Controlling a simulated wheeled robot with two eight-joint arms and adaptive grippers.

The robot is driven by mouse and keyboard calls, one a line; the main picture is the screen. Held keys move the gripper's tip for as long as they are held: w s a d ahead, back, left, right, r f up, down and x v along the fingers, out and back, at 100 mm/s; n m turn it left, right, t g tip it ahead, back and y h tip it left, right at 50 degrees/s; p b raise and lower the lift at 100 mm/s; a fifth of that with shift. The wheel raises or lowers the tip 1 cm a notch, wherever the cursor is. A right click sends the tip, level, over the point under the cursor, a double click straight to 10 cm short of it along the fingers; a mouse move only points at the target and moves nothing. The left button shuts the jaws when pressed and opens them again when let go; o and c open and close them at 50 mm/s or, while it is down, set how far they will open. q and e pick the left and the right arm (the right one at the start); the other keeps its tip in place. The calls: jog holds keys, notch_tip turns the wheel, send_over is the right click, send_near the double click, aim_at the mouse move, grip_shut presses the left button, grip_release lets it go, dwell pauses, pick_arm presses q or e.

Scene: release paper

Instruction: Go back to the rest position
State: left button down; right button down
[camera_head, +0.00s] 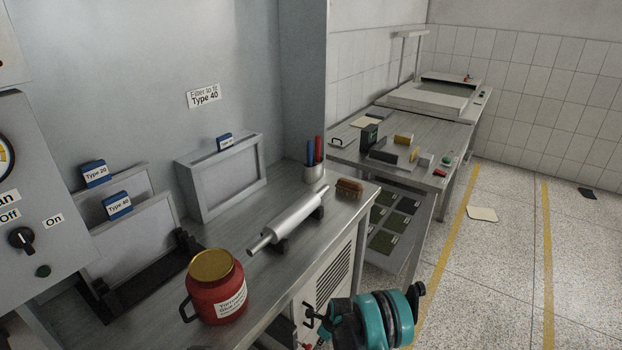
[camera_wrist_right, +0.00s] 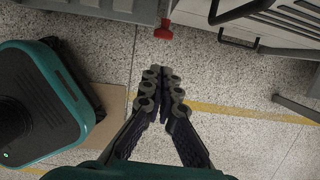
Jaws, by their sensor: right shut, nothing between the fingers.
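My right arm's teal wrist (camera_head: 372,318) shows at the bottom of the head view, in front of the metal workbench and apart from the things on it. In the right wrist view my right gripper (camera_wrist_right: 163,88) has its dark fingers drawn together at the tips, with nothing between them. It hangs over the speckled floor. My left gripper is in neither view.
The workbench (camera_head: 345,207) holds a red jar (camera_head: 215,290), a metal roller (camera_head: 290,220), a brush (camera_head: 349,188), a pen cup (camera_head: 314,173) and grey frames (camera_head: 222,175). Floor (camera_head: 500,270) at right is mostly clear.

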jog(key=s+d+r+n+t, duration=0.15)
jog(key=r+n, duration=0.25)
jog(key=r, duration=0.6)
jog(key=s+d+r+n, duration=0.2)
jog(key=d+r+n, duration=0.1)
jog(key=r, duration=0.7)
jog(key=s+d+r+n+t, duration=0.15)
jog(key=r+n, duration=0.25)
jog(key=r, duration=0.6)
jog(key=s+d+r+n+h, duration=0.1)
jog(key=s+d+r+n, duration=0.2)
jog(key=s+r+n, duration=0.5)
jog(key=s+d+r+n+t, duration=0.1)
jog(key=s+d+n, duration=0.1)
jog(key=s, duration=0.5)
jog(key=s+d+r+n+t+h, duration=0.1)
jog(key=s+n, duration=0.3)
jog(key=s, duration=0.3)
jog(key=shift+s+d+r, duration=0.25)
jog(key=shift+s+d, duration=0.1)
jog(key=shift+s, duration=0.05)
